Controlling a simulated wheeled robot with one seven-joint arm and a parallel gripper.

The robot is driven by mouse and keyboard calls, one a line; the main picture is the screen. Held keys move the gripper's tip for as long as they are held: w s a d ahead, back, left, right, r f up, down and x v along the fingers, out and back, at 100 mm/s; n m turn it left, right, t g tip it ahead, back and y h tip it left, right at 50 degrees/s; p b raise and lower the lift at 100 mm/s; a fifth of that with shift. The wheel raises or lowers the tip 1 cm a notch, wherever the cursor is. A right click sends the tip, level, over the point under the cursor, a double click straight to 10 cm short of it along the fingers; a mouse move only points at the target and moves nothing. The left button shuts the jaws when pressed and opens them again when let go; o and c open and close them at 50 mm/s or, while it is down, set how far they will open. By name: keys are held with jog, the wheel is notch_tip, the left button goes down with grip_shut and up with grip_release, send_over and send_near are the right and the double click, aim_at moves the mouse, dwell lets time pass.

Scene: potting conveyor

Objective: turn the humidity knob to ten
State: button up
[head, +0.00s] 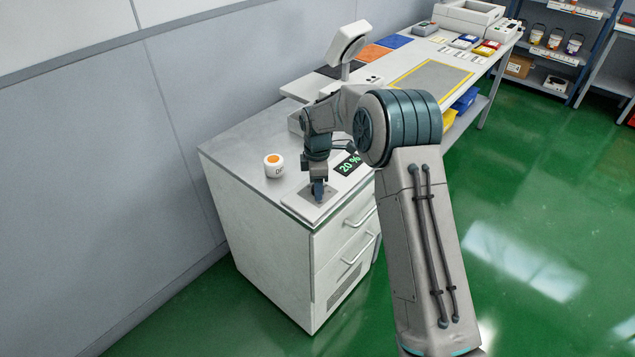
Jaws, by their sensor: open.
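My gripper (318,192) is over a flat grey panel (297,205) on top of a white drawer cabinet (255,200). It points down, and its fingertips are close to the panel. A dark display (347,164) with green digits reads "20 %" just right of the gripper. The humidity knob is not clearly visible; my gripper covers the part of the panel where its fingers are. I cannot tell whether the fingers touch anything. A small white round item with an orange top (274,165) and dark lettering stands on the cabinet, left of the gripper and apart from it.
A long white bench (400,62) runs behind the cabinet, with a pale head on a post (347,42), coloured mats and a machine (468,17). Shelves (560,55) with jars stand at the back right. A wall (90,150) borders the left. The green floor (540,200) at right is clear.

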jog(key=c, duration=1)
jog(key=shift+f+m, duration=0.1)
jog(key=shift+m, duration=0.3)
jog(key=m+b, duration=0.1)
jog(key=m, duration=0.1)
jog(key=shift+m+b, duration=0.3)
jog(key=shift+m, duration=0.1)
jog(key=shift+m+b, duration=0.65)
jog(key=shift+m, duration=1.95)
jog(key=o, duration=1)
